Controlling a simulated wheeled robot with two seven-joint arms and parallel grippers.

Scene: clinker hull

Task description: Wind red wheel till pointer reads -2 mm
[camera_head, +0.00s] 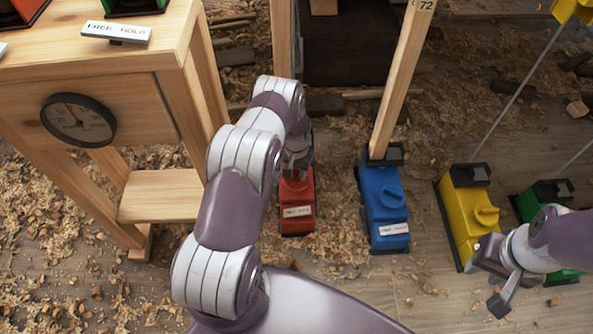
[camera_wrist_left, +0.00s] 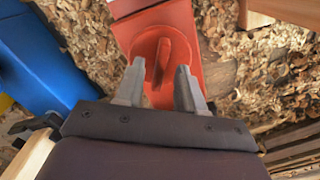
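The red wheel (camera_wrist_left: 160,60) is a round disc with a raised grip bar, on top of the red block (camera_head: 297,222). My left gripper (camera_wrist_left: 160,90) is open over it in the left wrist view. Its two fingers stand apart, one on each side of the bar's near end; I cannot tell whether they touch it. In the head view my left gripper (camera_head: 297,165) hides much of the wheel. The round gauge (camera_head: 78,120) is on a wooden stand; its dark pointer leans up and left, figures too small to read. My right gripper (camera_head: 500,285) is by the yellow block; its finger gap is unclear.
A blue block (camera_head: 383,200) with a wooden post (camera_head: 402,80), a yellow block (camera_head: 468,225) and a green block (camera_head: 550,195) stand right of the red one. The wooden stand (camera_head: 160,195) is on the left. Shavings cover the floor.

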